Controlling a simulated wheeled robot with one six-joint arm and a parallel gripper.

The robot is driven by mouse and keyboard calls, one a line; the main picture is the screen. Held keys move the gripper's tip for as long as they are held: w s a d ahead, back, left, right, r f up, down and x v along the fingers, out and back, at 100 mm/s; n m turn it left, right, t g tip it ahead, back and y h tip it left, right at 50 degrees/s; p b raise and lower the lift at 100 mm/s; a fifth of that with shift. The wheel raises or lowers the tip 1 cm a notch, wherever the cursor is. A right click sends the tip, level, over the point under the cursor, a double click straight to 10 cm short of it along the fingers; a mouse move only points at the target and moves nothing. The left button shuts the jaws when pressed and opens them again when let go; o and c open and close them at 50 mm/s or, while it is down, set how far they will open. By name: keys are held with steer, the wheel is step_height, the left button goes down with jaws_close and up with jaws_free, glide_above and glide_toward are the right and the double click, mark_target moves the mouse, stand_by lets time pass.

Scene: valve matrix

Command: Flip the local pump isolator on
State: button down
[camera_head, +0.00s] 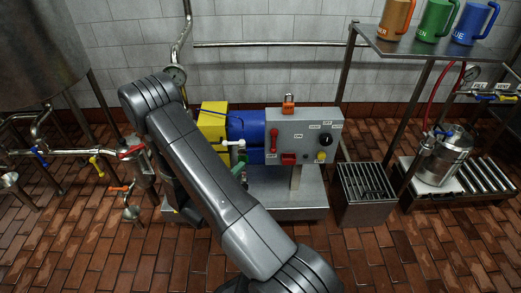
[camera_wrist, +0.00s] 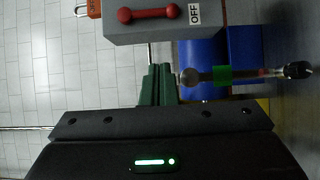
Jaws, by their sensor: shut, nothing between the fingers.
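The grey control panel (camera_head: 303,137) stands on a post behind the arm, its face toward me. The isolator is a red bar handle (camera_head: 274,139) at the panel's left side, standing upright. In the wrist view, which is turned sideways, the red handle (camera_wrist: 147,13) lies along the picture's width, with an OFF label (camera_wrist: 195,13) at its right end. My gripper's green fingers (camera_wrist: 155,85) are together and empty, apart from the handle and below it in that view.
An orange padlock (camera_head: 289,102) sits on the panel's top. The blue pump motor (camera_head: 245,130) is left of the panel. A pipe with a green band (camera_wrist: 222,75) runs close right of the fingers. A grated box (camera_head: 367,188) stands at right.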

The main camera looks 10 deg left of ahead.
steer(key=b, duration=0.3)
glide_toward(272, 144)
steer(key=w+a, duration=0.2)
steer(key=w, duration=0.3)
steer(key=shift+w+d+f, duration=0.2)
steer(key=shift+w+d, duration=0.1)
steer(key=shift+d, duration=0.25)
steer(key=shift+w+d+f, duration=0.2)
steer(key=shift+w+d, duration=0.05)
steer(key=shift+d, duration=0.35)
steer(key=shift+w+d+r, duration=0.1)
steer(key=shift+w+d, duration=0.15)
steer(key=shift+d, duration=0.25)
steer(key=shift+b, duration=0.3)
steer(key=shift+d+n, duration=0.15)
steer(key=shift+n, duration=0.15)
